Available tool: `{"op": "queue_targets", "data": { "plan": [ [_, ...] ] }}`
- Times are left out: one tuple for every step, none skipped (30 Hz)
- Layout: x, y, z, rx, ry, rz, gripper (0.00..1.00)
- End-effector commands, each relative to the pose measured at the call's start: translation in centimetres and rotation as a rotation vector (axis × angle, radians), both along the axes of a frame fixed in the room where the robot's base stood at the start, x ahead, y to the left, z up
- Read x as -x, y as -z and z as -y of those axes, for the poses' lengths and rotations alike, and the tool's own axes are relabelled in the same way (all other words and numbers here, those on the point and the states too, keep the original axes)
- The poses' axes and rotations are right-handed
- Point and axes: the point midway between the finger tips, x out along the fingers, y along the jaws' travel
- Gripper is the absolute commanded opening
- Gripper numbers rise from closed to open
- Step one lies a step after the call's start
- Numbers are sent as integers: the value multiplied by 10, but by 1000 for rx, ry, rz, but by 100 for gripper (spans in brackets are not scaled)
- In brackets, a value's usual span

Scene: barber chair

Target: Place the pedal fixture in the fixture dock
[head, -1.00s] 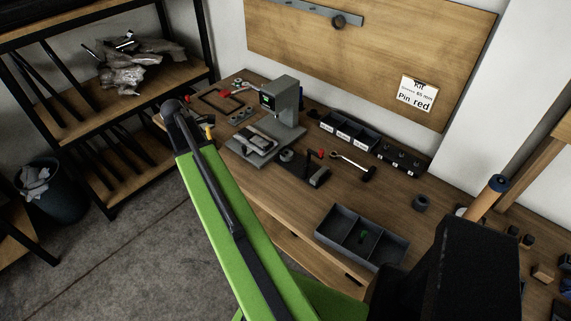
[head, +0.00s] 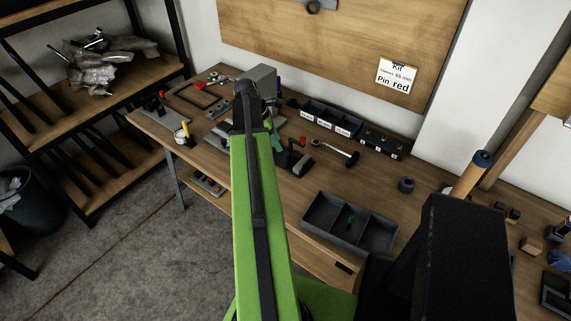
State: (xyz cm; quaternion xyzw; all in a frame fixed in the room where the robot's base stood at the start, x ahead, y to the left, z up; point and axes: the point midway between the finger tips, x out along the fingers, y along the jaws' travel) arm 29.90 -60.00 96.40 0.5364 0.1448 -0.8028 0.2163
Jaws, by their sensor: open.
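A dark fixture with an upright part and a red knob (head: 292,158) stands on the workbench just right of my arm; it may be the pedal fixture, but I cannot tell for sure. Another low dark fixture with a red part (head: 154,106) sits at the bench's left end. The grey press (head: 264,77) stands at the back, largely covered by my arm. I cannot make out which part is the fixture dock. My green arm reaches over the bench, and a bit of green shows beyond it. My gripper's fingers are hidden behind the arm.
A grey divided tray (head: 318,208) with a small green piece lies at the bench's front. Labelled bins (head: 330,121) and a dark block line the back. A cup with a yellow-handled tool (head: 183,136) stands at the left front edge.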

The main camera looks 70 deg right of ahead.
Motion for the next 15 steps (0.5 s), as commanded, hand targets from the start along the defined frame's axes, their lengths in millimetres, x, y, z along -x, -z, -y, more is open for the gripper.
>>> {"op": "queue_targets", "data": {
  "plan": [
    [4,22,2,1,2,0,47],
    [6,28,4,0,1,0,47],
    [9,36,5,0,0,0,47],
    [11,41,7,1,0,0,47],
    [13,46,8,1,0,0,47],
    [15,50,9,1,0,0,47],
    [16,52,10,1,0,0,47],
    [17,52,10,1,0,0,47],
    [18,52,11,1,0,0,47],
    [18,51,11,1,0,0,47],
    [18,50,11,1,0,0,47],
    [18,50,11,1,0,0,47],
    [18,51,11,1,0,0,47],
    [19,54,11,1,0,0,47],
    [20,58,12,1,0,0,47]
  ]
}}
